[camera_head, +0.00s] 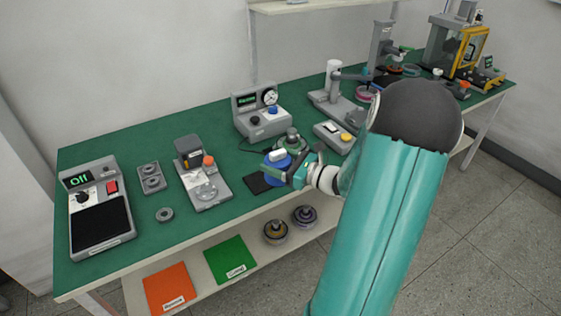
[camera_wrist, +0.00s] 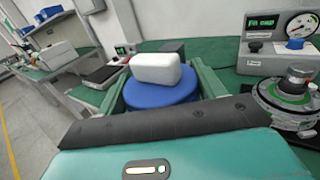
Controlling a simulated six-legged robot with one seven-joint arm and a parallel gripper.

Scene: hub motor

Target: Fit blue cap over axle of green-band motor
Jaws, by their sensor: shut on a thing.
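The blue cap (camera_head: 274,171) is a blue disc with a whitish block on top. My gripper (camera_head: 291,166) is shut on it and holds it above the bench near its front edge. In the wrist view the blue cap (camera_wrist: 160,95) sits between my green fingers, roughly level. The green-band motor (camera_wrist: 290,95) stands to the right of the cap in the wrist view, upright, with a dark top and a green band. The cap is beside it, apart from it. In the head view the motor (camera_head: 291,139) shows just behind my gripper, partly hidden.
A gauge box (camera_head: 262,117) with a lit display stands behind the motor; its display (camera_wrist: 262,23) seems to read "Fit cap". A dark pad (camera_head: 258,184) lies left of my gripper. Two motors (camera_head: 275,231) (camera_head: 305,215) and orange (camera_head: 168,287) and green mats (camera_head: 229,259) lie on the lower shelf.

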